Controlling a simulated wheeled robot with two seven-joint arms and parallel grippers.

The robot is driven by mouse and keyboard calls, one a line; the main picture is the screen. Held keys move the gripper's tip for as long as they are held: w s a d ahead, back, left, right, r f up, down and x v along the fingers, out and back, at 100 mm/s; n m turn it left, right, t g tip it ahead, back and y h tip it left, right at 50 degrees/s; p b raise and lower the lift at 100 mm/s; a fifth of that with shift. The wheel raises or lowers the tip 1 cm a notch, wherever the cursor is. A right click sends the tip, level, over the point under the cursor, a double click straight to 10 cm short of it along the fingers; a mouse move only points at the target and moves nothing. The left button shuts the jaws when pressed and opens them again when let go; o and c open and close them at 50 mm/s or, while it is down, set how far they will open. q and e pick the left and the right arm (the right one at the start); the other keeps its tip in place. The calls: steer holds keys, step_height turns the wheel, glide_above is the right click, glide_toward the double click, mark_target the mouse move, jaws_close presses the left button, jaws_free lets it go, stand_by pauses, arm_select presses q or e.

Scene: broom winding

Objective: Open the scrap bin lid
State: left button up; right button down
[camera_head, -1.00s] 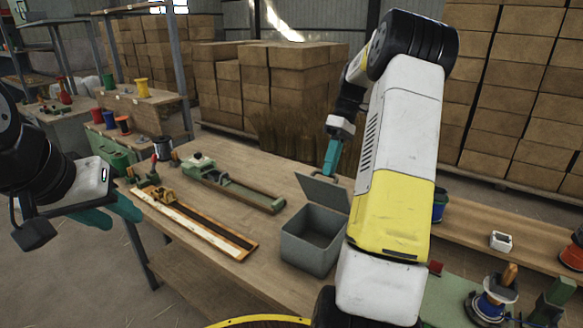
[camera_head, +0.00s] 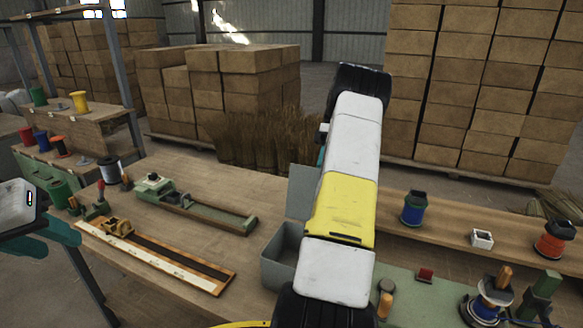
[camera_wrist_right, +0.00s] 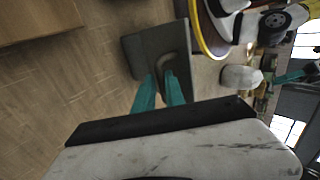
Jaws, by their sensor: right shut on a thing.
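The scrap bin (camera_head: 275,262) is a grey open-topped box on the workbench, partly hidden behind my right arm. Its grey lid (camera_head: 300,190) stands raised, roughly upright, at the bin's back edge. In the right wrist view the lid (camera_wrist_right: 140,52) is a dark plate with a curved handle (camera_wrist_right: 164,62). My right gripper (camera_wrist_right: 160,85) has its teal fingers shut on that handle. In the head view that gripper is mostly hidden behind its arm. My left gripper (camera_head: 45,238) is at the left edge, its teal fingers apart and empty, away from the bin.
A green fixture (camera_head: 200,203) and a long wooden fixture (camera_head: 150,255) lie left of the bin. A blue spool (camera_head: 413,208), a small white block (camera_head: 482,239) and a red spool (camera_head: 554,240) stand to the right. Bare bench lies behind the green fixture.

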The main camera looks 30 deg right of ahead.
steer(key=shift+w+d+f, duration=0.25)
steer(key=shift+d+f, duration=0.2)
steer(key=shift+d, duration=0.15)
steer(key=c, duration=1.5)
jaws_free()
steer(key=shift+d, duration=0.1)
steer(key=shift+c, duration=0.2)
steer(key=shift+o, duration=0.3)
steer(key=shift+w+d+f, duration=0.1)
steer(key=shift+w+d, duration=0.05)
steer(key=shift+a, duration=0.2)
